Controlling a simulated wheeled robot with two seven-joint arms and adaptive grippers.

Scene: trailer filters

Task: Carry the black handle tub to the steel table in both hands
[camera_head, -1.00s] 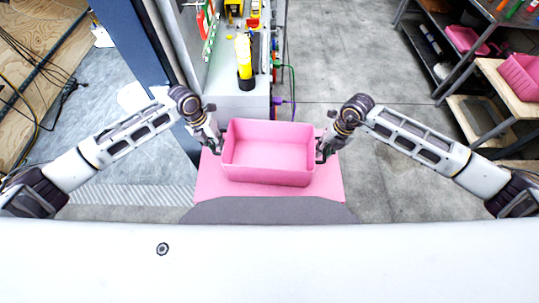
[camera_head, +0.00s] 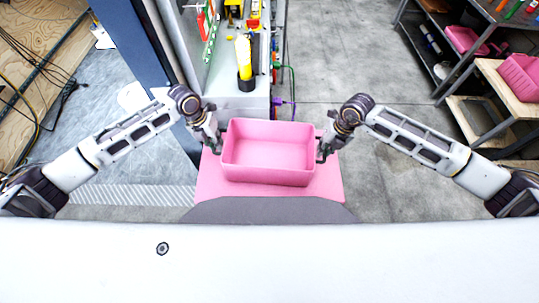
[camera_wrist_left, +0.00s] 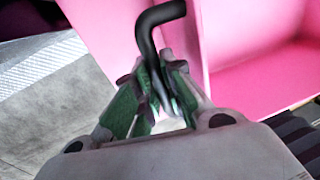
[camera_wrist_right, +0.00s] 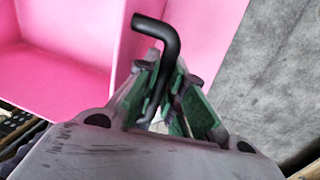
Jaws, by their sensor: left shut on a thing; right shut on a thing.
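The black handle tub (camera_head: 268,178) is a pink, open, empty box with a black bent handle on each short side. It sits level in the middle of the head view, over a pink surface (camera_head: 325,186); I cannot tell whether it touches it. My left gripper (camera_head: 218,148) is shut on the left handle, which shows in the left wrist view (camera_wrist_left: 150,40). My right gripper (camera_head: 322,152) is shut on the right handle, which shows in the right wrist view (camera_wrist_right: 165,40). The steel table is not clearly identifiable; a dark metal bench (camera_head: 483,8) stands at upper right.
A blue post (camera_head: 135,40) and a white cabinet (camera_head: 240,103) with a yellow-and-black torch (camera_head: 244,62) on it stand just beyond the tub. Shelves at right hold other pink tubs (camera_head: 520,78). Grey floor (camera_head: 345,60) is clear between the cabinet and shelves.

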